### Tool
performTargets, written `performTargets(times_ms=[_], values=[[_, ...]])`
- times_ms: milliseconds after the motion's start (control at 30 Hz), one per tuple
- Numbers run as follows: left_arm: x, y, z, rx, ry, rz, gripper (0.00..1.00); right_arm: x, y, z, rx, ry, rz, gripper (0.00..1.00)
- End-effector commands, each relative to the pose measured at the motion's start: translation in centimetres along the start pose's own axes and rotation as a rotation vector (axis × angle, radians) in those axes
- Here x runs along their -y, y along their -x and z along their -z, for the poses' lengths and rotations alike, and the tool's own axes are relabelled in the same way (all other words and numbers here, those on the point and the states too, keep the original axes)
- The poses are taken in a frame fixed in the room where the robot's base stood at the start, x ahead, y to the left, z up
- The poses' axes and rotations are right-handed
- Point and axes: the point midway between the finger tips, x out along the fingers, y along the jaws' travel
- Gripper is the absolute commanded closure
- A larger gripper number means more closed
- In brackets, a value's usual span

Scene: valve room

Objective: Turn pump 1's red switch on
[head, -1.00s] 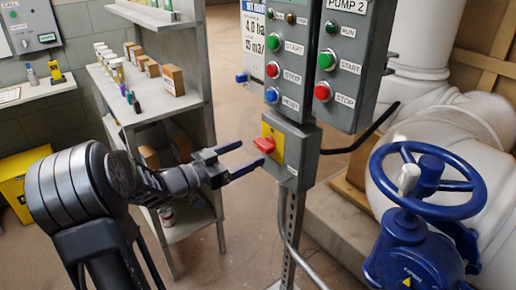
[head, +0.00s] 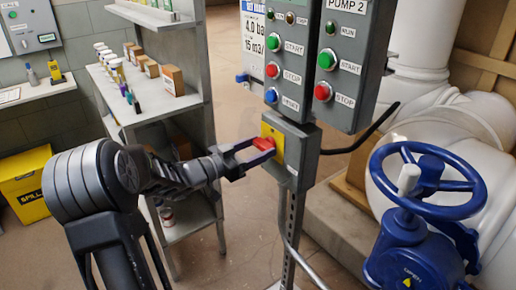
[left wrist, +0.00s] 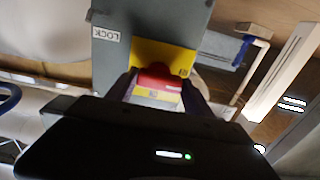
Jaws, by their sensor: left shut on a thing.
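The red switch (head: 265,143) sits on a yellow plate (head: 277,137) on the front of a small grey box (head: 299,152), below the pump 1 button panel. My left gripper (head: 260,151) is at the switch, with its fingers shut on it. The left wrist view shows the red switch (left wrist: 160,78) between the two dark fingers (left wrist: 159,89), with the yellow plate behind. The fingers hide part of the switch. My right gripper is not in view.
Green, red and blue buttons (head: 272,96) sit above the box. The pump 2 panel (head: 349,65) is to its right. A blue handwheel valve (head: 425,190) stands at the right. A shelf (head: 155,104) with bottles and boxes is behind my left arm.

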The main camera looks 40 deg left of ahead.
Motion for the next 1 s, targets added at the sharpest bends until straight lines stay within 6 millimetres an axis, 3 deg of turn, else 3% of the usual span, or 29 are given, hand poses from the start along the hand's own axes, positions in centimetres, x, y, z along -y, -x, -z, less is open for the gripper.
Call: performTargets(times_ms=[400, 767, 1000], values=[[0.0, 0.0, 0.0, 0.0, 0.0, 0.0, 0.8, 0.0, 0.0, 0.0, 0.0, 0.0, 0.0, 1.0], [0.0, 0.0, -0.1, 0.0, -0.035, 0.0, 0.8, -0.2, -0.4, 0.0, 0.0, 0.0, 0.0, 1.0], [0.0, 0.0, -0.2, -0.001, -0.144, -0.001, 0.8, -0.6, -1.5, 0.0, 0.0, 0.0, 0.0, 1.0]])
